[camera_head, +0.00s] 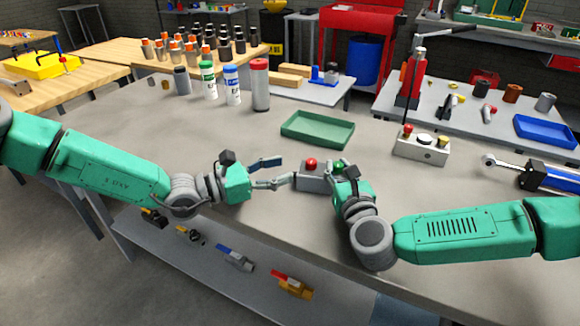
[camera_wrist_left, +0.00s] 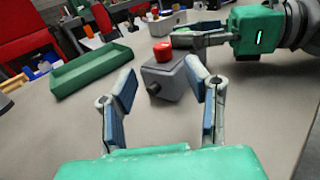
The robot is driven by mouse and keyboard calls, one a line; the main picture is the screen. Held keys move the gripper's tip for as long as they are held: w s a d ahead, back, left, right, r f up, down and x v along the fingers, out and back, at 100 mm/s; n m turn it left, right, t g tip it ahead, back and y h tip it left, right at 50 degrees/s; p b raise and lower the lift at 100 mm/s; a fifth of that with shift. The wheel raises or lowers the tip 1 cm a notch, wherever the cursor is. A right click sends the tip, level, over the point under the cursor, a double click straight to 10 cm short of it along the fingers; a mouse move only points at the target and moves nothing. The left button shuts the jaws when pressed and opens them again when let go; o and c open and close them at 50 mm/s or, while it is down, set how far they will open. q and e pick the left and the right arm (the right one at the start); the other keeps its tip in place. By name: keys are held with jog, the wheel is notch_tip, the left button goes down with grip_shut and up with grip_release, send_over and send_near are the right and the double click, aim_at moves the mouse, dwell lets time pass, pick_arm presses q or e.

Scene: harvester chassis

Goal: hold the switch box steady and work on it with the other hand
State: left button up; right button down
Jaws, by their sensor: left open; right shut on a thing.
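The switch box (camera_head: 312,181) is a small grey box with a red button on top and a green one at its right in the head view. It stands on the grey table, and the left wrist view shows it too (camera_wrist_left: 168,80). My right gripper (camera_head: 335,178) is shut on the switch box from its right side, partly hiding it. My left gripper (camera_head: 278,173) is open to the left of the box, with its fingers pointing at it. In the left wrist view the box lies just beyond the open fingertips, and nothing is between the fingers.
A green tray (camera_head: 318,130) lies behind the box. A larger white box (camera_head: 423,148) with buttons stands at the right, near a blue cylinder tool (camera_head: 550,179). Bottles (camera_head: 232,86) stand at the back left.

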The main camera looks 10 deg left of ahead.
dwell(0.3)
jog(key=c, duration=1.4)
grip_release()
